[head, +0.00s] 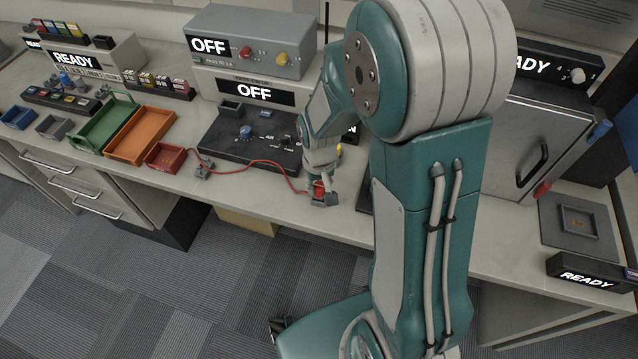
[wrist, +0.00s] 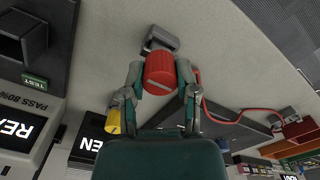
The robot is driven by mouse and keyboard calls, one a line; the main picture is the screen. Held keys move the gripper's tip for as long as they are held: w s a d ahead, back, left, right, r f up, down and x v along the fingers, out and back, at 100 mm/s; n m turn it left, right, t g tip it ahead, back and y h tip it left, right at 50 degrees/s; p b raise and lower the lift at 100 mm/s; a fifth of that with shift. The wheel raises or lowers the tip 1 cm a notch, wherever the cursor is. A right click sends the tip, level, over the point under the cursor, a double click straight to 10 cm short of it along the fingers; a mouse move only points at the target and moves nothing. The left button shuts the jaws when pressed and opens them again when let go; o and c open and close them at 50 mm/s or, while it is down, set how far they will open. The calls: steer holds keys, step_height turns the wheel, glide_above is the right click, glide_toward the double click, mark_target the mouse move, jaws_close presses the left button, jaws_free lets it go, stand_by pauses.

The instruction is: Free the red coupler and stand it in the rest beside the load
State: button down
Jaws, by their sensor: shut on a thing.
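The red coupler (wrist: 160,74) is a short red cylinder between the two fingers of my gripper (wrist: 159,82) in the wrist view. My gripper is shut on it. In the head view the coupler (head: 319,187) shows small and partly covered by my gripper (head: 320,183), low over the front of the bench. A grey holder (wrist: 162,38) is right at the coupler's far end; I cannot tell whether the coupler is seated in it. The holder also shows in the head view (head: 325,200). A red cable (head: 262,162) runs left from the coupler.
The cable passes a grey clip (head: 203,169) near a red tray (head: 165,157). A dark control panel (head: 250,140) and an OFF box (head: 250,45) stand behind. Orange (head: 140,135) and green (head: 103,122) trays are left. A grey plate (head: 580,226) lies right.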

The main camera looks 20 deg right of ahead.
steer(key=shift+f, duration=0.75)
steer(key=shift+c, duration=1.5)
jaws_free()
step_height(320, 180, up, 11)
steer(key=shift+w+f, duration=0.1)
steer(key=shift+f, duration=0.05)
steer(key=shift+r, duration=0.6)
